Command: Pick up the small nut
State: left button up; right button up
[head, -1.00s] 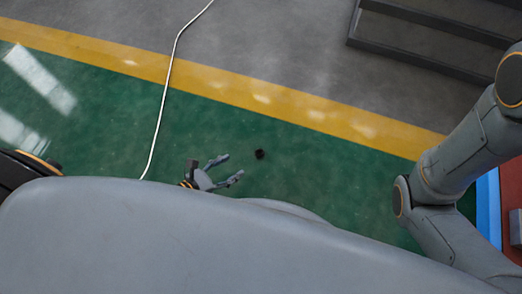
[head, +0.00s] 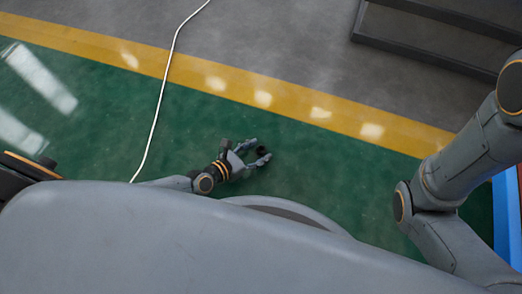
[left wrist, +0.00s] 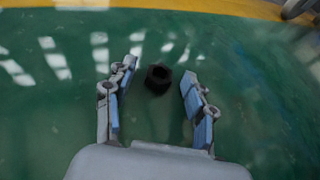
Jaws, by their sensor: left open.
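The small nut (head: 262,150) is black and lies on the green floor. It shows in the left wrist view (left wrist: 158,78) as a dark ring with a hole, between the fingertips and apart from both. My left gripper (head: 261,150) is open around it in the head view; the fingers also show in the left wrist view (left wrist: 157,80), with blue pads on either side of the nut. My right gripper is not in view; only my right arm shows at the right of the head view.
A white cable (head: 160,95) runs across the floor to the left. A yellow stripe (head: 215,83) borders the green floor (head: 110,115). A dark metal step or frame (head: 430,35) stands at the top right. The floor around the nut is clear.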

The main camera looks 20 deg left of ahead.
pick_arm(q)
grip_shut()
jog(key=shift+r, duration=0.1)
